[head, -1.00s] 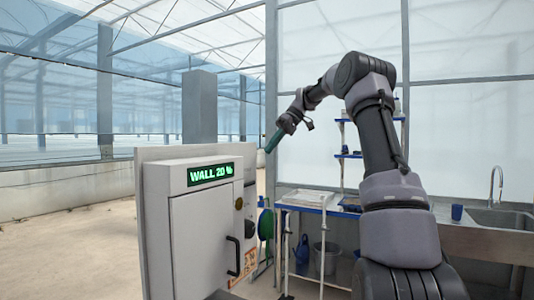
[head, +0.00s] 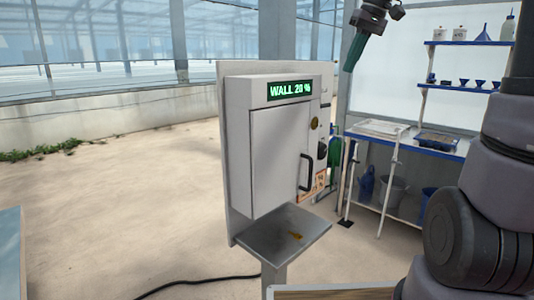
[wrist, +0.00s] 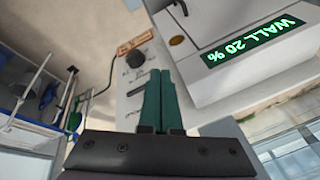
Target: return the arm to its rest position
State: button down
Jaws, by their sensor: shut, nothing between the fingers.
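My gripper (head: 354,53) shows at the top of the head view, up and to the right of a grey cabinet (head: 277,150), with its green fingers pointing down. In the wrist view my gripper (wrist: 160,75) has its two green fingers side by side, shut and empty. Nothing touches the fingers. Part of my arm fills the right edge of the head view; the middle of the arm is out of frame. The cabinet's door is closed and its green display reads "WALL 20 %".
A small shelf (head: 283,234) with an orange-brown spot juts out below the cabinet. A blue-edged bench (head: 437,152) with trays stands at the right, under blue shelves (head: 467,43). A black cable (head: 200,283) lies on the floor. Open floor lies to the left.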

jog(key=s+d+f+m+t, duration=0.1)
jog(key=s+f+m+t, duration=0.1)
jog(key=s, duration=0.7)
jog(key=s+d+f+m+t+h, duration=0.1)
jog(key=s+f+m+t, duration=0.2)
jog(key=s, duration=0.6)
notch_tip(320, 180, down, 2)
jog(key=shift+s+d+f+m, duration=0.15)
jog(key=shift+s+d+m, duration=0.1)
jog(key=shift+m, duration=0.65)
